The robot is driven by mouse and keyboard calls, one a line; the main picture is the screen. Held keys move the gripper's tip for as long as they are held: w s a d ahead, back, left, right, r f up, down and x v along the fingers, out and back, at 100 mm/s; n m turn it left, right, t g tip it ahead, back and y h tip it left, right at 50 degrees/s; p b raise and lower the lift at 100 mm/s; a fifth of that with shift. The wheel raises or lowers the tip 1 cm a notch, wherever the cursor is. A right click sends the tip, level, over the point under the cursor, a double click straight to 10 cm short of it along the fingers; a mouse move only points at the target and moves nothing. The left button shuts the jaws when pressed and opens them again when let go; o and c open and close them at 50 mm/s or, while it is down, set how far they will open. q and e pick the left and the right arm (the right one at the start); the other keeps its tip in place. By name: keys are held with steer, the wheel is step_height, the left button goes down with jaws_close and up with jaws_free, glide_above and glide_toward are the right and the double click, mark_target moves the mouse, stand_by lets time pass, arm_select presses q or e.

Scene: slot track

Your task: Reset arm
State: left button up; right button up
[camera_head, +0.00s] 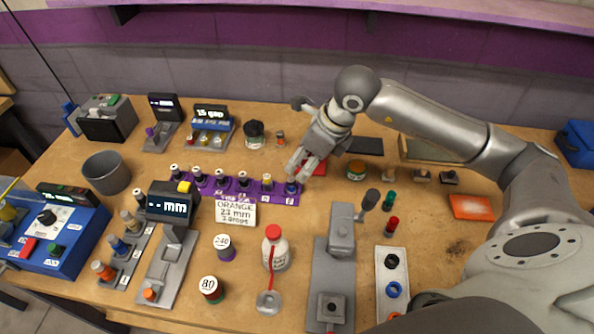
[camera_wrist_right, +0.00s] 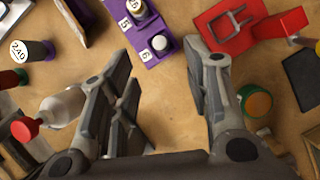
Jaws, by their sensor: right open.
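My right gripper (camera_head: 303,172) hangs over the table just beside the right end of the purple rack (camera_head: 232,187). In the right wrist view its two fingers (camera_wrist_right: 163,85) stand wide apart with only bare table between them. The rack (camera_wrist_right: 158,60) shows there with slots labelled 5 and 6 holding small vials, just beyond the fingers. A red holder (camera_wrist_right: 222,22) with a square loop lies past the fingertips, apart from them. My left gripper is in neither view.
Near my right gripper stand an orange-topped green jar (camera_head: 356,169) and a white bottle with red cap (camera_head: 275,249). A grey press (camera_head: 341,235), a gauge stand reading "mm" (camera_head: 172,206), a grey cup (camera_head: 106,172) and a blue box (camera_head: 60,238) crowd the table.

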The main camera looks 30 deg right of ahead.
steer(key=shift+v, duration=2.05)
